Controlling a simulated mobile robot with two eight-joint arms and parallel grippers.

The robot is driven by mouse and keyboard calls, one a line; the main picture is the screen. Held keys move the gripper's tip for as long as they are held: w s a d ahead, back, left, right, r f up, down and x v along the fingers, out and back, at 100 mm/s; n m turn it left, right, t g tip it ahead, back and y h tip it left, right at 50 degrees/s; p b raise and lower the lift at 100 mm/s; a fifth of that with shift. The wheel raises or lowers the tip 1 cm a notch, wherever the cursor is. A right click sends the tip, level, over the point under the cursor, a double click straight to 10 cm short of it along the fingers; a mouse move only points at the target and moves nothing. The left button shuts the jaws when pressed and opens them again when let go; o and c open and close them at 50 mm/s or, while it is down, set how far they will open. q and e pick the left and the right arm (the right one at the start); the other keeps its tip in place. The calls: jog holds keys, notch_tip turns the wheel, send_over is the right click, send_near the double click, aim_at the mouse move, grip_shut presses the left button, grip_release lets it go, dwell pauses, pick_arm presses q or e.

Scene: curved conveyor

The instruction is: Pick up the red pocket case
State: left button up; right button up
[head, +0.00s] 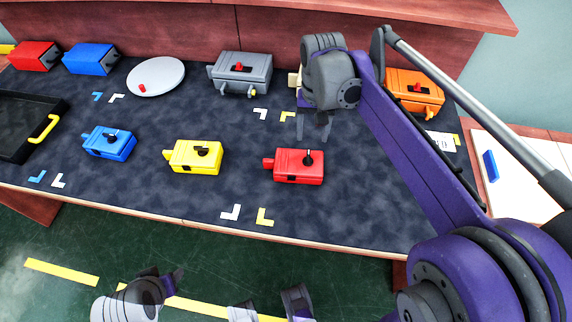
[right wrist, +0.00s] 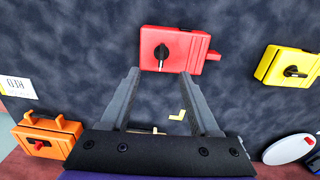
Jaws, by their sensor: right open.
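The red pocket case (head: 298,166) lies on the dark mat in the head view, right of the yellow case, with a black knob on top. It also shows in the right wrist view (right wrist: 190,54), just beyond the fingertips. My right gripper (head: 314,128) is open and empty, and appears above the mat behind the red case. Its two fingers (right wrist: 160,74) point toward the case in the right wrist view, with nothing between them. My left gripper (head: 172,278) is low in the head view, beyond the table's front edge; its jaws are unclear.
A yellow case (head: 195,157) and a blue case (head: 109,144) stand left of the red one. A grey case (head: 241,73), an orange case (head: 414,92) and a white plate (head: 155,77) are farther back. A black tray (head: 52,111) is at left. Mat in front of the red case is clear.

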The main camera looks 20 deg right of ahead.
send_over(309, 156)
jog(key=f, duration=0.4)
jog(key=shift+s+f+b, duration=0.1)
jog(key=shift+s+b, duration=0.2)
jog(key=shift+b, duration=0.05)
jog(key=shift+w+f+b, duration=0.15)
jog(key=shift+f+b, duration=0.15)
jog(key=shift+f, duration=1.2)
jog(key=shift+w+f+b, duration=0.15)
jog(key=shift+f+b, duration=0.1)
jog(key=shift+f, duration=1.2)
grip_shut()
